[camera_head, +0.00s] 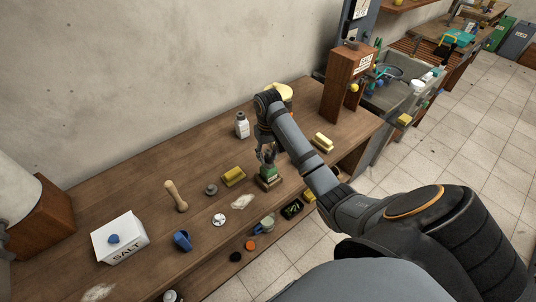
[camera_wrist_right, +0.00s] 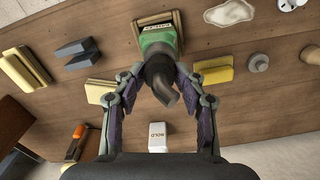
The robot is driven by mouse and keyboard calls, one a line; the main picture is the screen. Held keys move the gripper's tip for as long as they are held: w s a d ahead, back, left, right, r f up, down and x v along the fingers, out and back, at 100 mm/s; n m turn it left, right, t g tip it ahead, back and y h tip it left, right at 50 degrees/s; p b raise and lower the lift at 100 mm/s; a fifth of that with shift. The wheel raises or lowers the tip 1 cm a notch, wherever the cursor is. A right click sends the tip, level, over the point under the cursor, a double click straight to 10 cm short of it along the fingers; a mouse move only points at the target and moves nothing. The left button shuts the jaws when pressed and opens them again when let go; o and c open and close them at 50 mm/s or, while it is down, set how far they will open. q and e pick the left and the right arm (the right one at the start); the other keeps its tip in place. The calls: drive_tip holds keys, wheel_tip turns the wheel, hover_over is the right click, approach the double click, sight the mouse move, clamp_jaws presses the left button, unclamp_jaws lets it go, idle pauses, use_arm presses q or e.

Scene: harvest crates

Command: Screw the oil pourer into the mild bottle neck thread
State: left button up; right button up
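A green bottle (camera_head: 267,171) with a pale label stands in a small wooden holder (camera_head: 269,183); I cannot read its label. It also shows in the right wrist view (camera_wrist_right: 158,38), at the top. The dark oil pourer (camera_wrist_right: 160,72) is at the bottle's neck, its curved spout toward the wrist camera. My right gripper (camera_wrist_right: 160,70) has its fingertips against both sides of the pourer, above the bottle; it also shows in the head view (camera_head: 267,150). I cannot tell whether the thread is engaged. My left gripper is not in view.
A white bottle (camera_head: 241,125), labelled BOLD in the wrist view (camera_wrist_right: 157,137), stands behind the gripper. A wooden box (camera_head: 347,88) stands at the right end.

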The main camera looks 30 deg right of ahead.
drive_tip(key=n, duration=0.5)
drive_tip(key=shift+a+n, duration=0.15)
drive_tip(key=shift+n, duration=0.25)
drive_tip(key=n, duration=0.6)
drive_tip(key=c, duration=0.5)
drive_tip(key=shift+o, duration=0.2)
drive_tip(key=m, duration=0.5)
drive_tip(key=shift+m, duration=0.3)
drive_tip(key=m, duration=0.6)
drive_tip(key=shift+d, duration=0.2)
drive_tip(key=o, duration=0.5)
drive_tip(key=shift+c, duration=0.2)
